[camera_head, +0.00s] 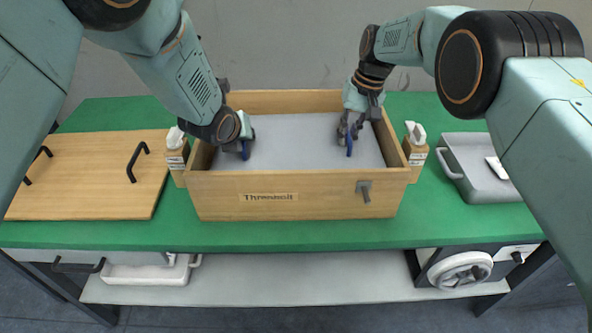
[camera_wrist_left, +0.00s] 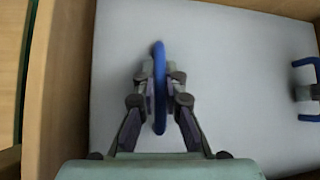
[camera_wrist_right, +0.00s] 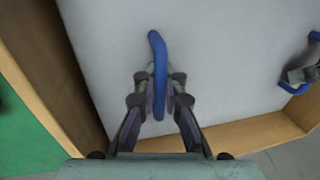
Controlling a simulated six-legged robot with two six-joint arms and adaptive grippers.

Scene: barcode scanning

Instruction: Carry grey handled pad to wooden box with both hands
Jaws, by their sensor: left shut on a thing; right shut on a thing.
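The grey pad (camera_head: 295,140) with two blue handles lies within the walls of the wooden box (camera_head: 230,198); whether it rests on the bottom I cannot tell. My left gripper (camera_head: 243,146) is shut on the pad's left blue handle, and this handle (camera_wrist_left: 159,85) shows between the fingers in the left wrist view. My right gripper (camera_head: 349,137) is shut on the right blue handle, seen between the fingers in the right wrist view (camera_wrist_right: 158,75). The pad (camera_wrist_left: 225,60) fills most of the box's inside in the left wrist view.
A wooden lid with black handles (camera_head: 95,175) lies left of the box on the green table (camera_head: 300,235). Small wooden holders with white tops stand at the box's left (camera_head: 176,158) and right (camera_head: 415,150). A grey case (camera_head: 480,170) lies at the right. A shelf (camera_head: 300,275) is below.

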